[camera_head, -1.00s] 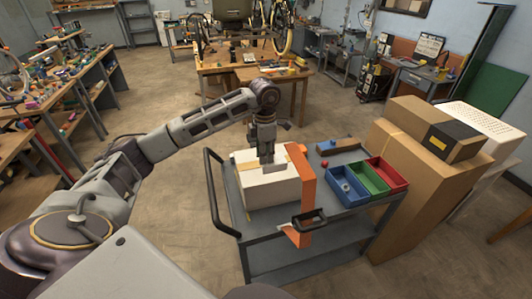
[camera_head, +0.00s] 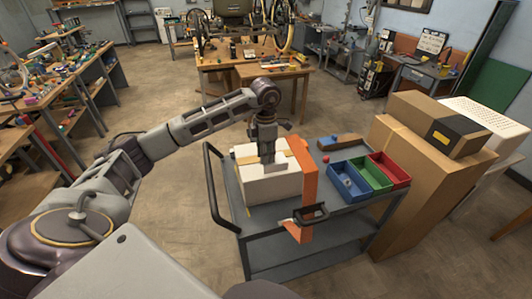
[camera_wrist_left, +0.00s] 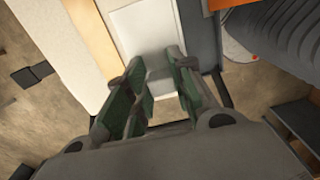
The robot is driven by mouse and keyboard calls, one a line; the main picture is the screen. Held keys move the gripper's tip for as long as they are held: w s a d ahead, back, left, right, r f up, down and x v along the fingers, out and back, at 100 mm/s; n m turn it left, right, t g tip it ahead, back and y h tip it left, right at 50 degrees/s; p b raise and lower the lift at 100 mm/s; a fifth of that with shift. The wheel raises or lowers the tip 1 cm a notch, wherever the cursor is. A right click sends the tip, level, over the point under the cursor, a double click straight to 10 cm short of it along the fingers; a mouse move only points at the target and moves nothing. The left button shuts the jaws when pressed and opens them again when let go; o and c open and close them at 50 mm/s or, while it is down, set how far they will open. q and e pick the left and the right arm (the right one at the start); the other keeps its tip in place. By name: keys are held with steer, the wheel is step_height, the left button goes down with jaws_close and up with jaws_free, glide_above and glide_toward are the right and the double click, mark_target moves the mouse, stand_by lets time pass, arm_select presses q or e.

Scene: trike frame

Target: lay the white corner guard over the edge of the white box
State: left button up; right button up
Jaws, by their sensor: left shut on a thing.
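The white box (camera_head: 268,188) sits on the left part of the grey cart, with a tan tape strip (camera_head: 248,159) along its top. My left gripper (camera_head: 268,160) points down over the box and is shut on the white corner guard (camera_head: 275,171). The guard hangs at the box's near top edge; I cannot tell whether it touches the box. In the left wrist view the guard (camera_wrist_left: 146,28) lies between the green-padded fingers (camera_wrist_left: 152,85), beside the tan strip. My right gripper is not in view.
Blue, green and red bins (camera_head: 348,188) and a red ball (camera_head: 326,159) are on the cart (camera_head: 270,216). Tall cardboard boxes (camera_head: 425,175) stand at the right.

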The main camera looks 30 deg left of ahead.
arm_select(q)
steer(key=shift+f+b, duration=0.85)
steer(key=shift+f, duration=0.5)
steer(key=shift+f+b, duration=0.5)
steer(key=shift+f, duration=0.45)
steer(key=shift+f+b, duration=0.5)
steer(key=shift+f, duration=0.25)
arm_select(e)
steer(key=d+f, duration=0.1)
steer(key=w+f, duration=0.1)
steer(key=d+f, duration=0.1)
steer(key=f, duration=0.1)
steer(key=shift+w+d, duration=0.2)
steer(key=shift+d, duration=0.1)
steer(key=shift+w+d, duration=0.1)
